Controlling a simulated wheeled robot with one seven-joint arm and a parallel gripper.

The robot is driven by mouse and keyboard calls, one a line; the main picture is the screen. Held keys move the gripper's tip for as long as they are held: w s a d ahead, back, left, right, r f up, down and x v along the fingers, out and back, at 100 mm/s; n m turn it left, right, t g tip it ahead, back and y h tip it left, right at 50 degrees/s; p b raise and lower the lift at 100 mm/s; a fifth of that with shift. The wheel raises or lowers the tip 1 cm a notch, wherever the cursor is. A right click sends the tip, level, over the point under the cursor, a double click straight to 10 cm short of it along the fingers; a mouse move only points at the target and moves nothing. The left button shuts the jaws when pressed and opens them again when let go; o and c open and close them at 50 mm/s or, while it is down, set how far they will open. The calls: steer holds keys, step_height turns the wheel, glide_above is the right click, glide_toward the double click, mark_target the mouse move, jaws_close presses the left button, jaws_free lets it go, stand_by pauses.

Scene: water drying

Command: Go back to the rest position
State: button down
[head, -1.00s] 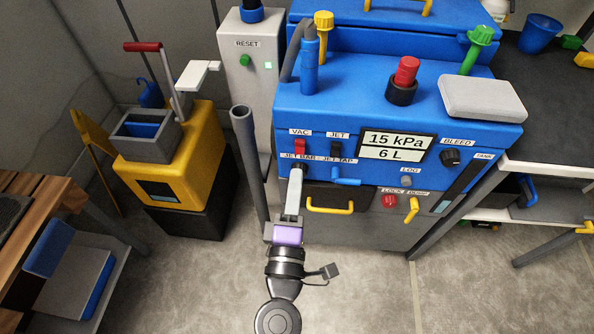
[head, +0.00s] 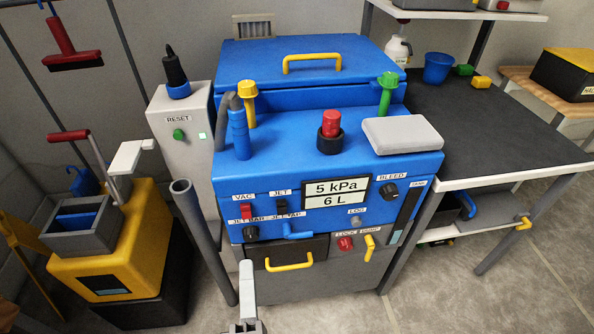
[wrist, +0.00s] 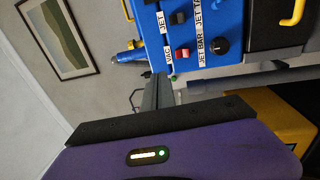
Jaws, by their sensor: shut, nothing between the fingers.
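My gripper (head: 247,285) shows at the bottom of the head view, in front of the blue machine (head: 320,172) and apart from it. Its fingers are together with nothing between them. Most of my arm is out of the head view. The machine's display (head: 336,192) reads 5 kPa and 6 L. The red VAC switch (head: 245,211) and the black JET BAR knob (head: 250,233) face me.
A grey upright tube (head: 205,240) stands left of my gripper. A yellow mop bucket (head: 110,265) is further left, beside a grey RESET cabinet (head: 180,140). A dark-topped table (head: 490,135) stands at the right. The floor (head: 480,290) at front right is clear.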

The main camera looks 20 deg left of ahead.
steer(key=s+d+r+m+h+p, duration=0.3)
steer(key=s+d+m, duration=0.3)
steer(key=d, duration=0.7)
steer(key=s+d+r+m+g+h+p, duration=0.1)
steer(key=s+d+r+m+h+p, duration=0.3)
steer(key=d+m, duration=0.6)
steer(key=s+d+r+m+g+h+p, duration=0.1)
steer(key=s+d+r+m+h+p, duration=0.2)
steer(key=d, duration=1.3)
steer(key=s+m+p, duration=0.2)
steer(key=s+m, duration=0.3)
steer(key=s, duration=0.1)
steer(key=shift+r, duration=0.25)
